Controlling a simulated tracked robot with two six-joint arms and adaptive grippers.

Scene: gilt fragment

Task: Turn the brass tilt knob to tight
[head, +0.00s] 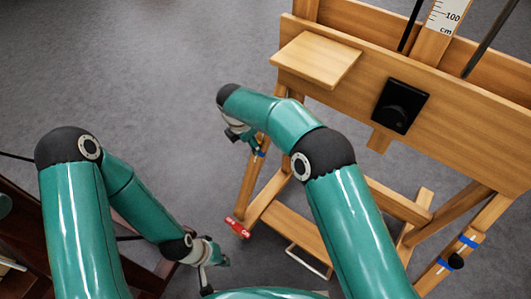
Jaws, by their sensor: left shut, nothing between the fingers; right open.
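I cannot make out a brass tilt knob; it may be hidden behind my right arm or gripper. The wooden easel (455,123) stands at the right. My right gripper (247,140) is open, beside the easel's left leg at a blue band (261,154); I cannot tell whether it touches anything there. My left gripper (217,259) is shut and empty, low in the picture, apart from the easel. Its fingers are small and partly hidden.
A black knob on a black plate (400,106) is on the easel's board. A small wooden shelf (316,58) juts out at its left. Dark wooden furniture (25,240) stands at lower left. Grey floor (130,60) is clear at upper left.

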